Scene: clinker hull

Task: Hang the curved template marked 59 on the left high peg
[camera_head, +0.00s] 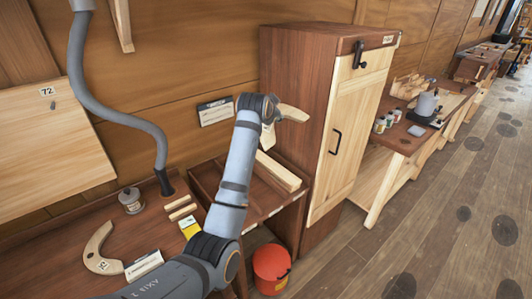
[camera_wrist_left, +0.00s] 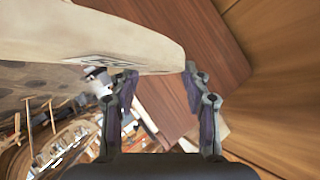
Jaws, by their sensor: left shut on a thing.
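A pale wooden curved template (camera_head: 293,113) is held up in front of the tall cabinet in the head view. My left gripper (camera_head: 272,108) is shut on it, with the fingers mostly hidden by the wrist. In the left wrist view the template (camera_wrist_left: 110,35) spans the top, its tip between the fingertips of the left gripper (camera_wrist_left: 160,72). A dark printed mark shows on its face, too foreshortened to read. A small grey peg (camera_head: 53,105) sits on the pale board under a 72 label; I cannot tell whether others are hidden. My right gripper is out of view.
The tall cabinet (camera_head: 291,75) stands close beside the held template. Another curved template (camera_head: 97,243) lies on the bench by a label card. A grey hose (camera_head: 130,122), a jar (camera_head: 131,201) and wood strips (camera_head: 180,208) are near. A red bucket (camera_head: 271,268) stands on the floor.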

